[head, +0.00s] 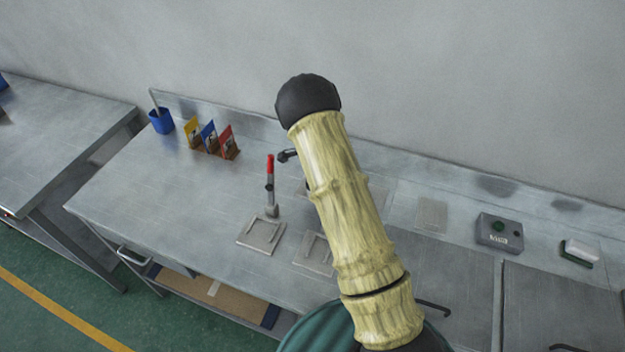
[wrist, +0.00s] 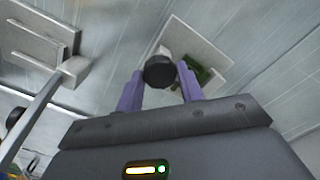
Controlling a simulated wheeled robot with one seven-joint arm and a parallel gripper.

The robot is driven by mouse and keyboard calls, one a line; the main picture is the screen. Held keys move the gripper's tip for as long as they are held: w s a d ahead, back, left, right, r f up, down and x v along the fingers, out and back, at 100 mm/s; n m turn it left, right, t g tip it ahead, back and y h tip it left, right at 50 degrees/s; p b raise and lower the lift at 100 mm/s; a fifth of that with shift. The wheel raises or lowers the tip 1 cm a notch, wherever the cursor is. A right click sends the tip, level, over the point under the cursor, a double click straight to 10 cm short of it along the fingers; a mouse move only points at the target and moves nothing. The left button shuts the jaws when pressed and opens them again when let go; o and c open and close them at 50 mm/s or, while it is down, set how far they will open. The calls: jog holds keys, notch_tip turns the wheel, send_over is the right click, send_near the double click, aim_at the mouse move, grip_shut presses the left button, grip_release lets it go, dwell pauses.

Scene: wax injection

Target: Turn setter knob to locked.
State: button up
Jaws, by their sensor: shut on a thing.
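In the wrist view my gripper (wrist: 159,88) has its two purple fingers closed around a round black knob (wrist: 159,71), which I take for the setter knob. The knob sits between the fingertips, above a pale plate (wrist: 219,64) with a green part (wrist: 203,78) beside it. No marking for locked or unlocked is readable on the knob. In the head view my arm hides the gripper and the knob.
A fixture with an upright red handle (head: 270,164) stands left of my arm; its plate and grey lever (wrist: 45,106) are close in the wrist view. Colored cards (head: 208,136) and a blue cup (head: 161,121) stand farther left. A grey button box (head: 499,233) is at right.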

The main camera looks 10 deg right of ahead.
jog(key=shift+a, duration=0.1)
dwell(0.3)
jog(key=o, duration=1)
jog(key=shift+r, duration=0.35)
notch_tip(320, 180, up, 17)
jog(key=b, duration=0.3)
jog(key=shift+f, duration=0.1)
